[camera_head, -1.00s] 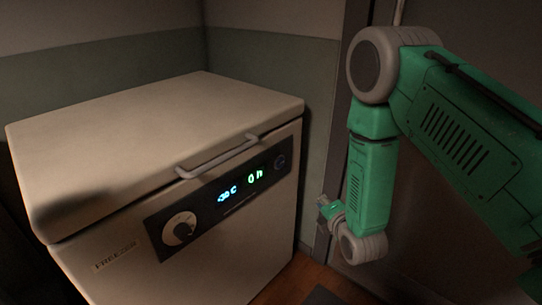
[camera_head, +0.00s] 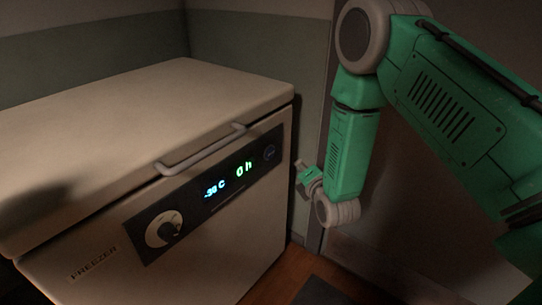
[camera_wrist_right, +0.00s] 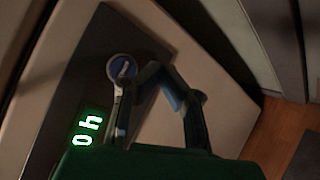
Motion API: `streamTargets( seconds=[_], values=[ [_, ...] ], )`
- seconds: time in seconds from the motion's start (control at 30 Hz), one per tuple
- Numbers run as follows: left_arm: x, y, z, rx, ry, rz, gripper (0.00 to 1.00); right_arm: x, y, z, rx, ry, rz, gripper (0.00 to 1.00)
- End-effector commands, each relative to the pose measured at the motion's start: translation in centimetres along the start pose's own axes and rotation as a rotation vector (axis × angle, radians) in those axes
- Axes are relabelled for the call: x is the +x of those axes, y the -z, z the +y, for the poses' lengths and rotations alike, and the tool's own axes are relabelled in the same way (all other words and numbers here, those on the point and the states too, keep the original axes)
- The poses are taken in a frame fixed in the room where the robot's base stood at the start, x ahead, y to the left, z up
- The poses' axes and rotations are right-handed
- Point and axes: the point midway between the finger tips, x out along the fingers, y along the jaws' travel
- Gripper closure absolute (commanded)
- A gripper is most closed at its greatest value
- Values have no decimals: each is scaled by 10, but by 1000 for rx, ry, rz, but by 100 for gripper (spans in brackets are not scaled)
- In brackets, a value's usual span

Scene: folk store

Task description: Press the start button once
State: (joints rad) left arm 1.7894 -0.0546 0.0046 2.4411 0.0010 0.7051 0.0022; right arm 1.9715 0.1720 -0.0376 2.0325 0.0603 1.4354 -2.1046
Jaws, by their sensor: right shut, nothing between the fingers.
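The round start button (camera_head: 270,153) is at the right end of the dark control panel on the freezer front, beside the green "On" readout (camera_head: 243,170). In the right wrist view the button (camera_wrist_right: 122,68) shows a blue centre and a pale ring, with the green readout (camera_wrist_right: 87,128) below it. My right gripper (camera_head: 301,167) is to the right of the button in the head view, apart from it in the picture. In the right wrist view its fingers (camera_wrist_right: 155,73) are shut and empty, near the button; contact cannot be told. My left gripper is not in view.
The cream freezer (camera_head: 225,245) has a lid handle (camera_head: 200,150) above the panel. A grey dial (camera_head: 164,229) and a blue temperature readout (camera_head: 214,187) are farther left on the panel. A wall stands behind, and brown floor (camera_head: 275,278) lies to the right.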

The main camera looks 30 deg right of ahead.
Motion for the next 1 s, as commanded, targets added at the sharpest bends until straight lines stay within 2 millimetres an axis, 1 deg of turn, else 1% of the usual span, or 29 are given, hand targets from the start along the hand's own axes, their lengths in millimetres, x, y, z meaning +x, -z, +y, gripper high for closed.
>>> streamTargets(
  seconds=[0.03, 0.27, 0.4, 0.6, 1.0],
  values=[
    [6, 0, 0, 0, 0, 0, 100, 7, 4, 2, 3, -4, -3, 100],
    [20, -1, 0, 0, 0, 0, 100, 33, 18, 16, 2, -3, -3, 100],
    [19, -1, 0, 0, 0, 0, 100, 44, 24, 24, -3, -3, -1, 100],
    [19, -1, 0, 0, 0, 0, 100, 52, 28, 28, 0, -1, -1, 100],
    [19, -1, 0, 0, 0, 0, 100, 53, 28, 29, 0, 0, -1, 100]
  ],
)
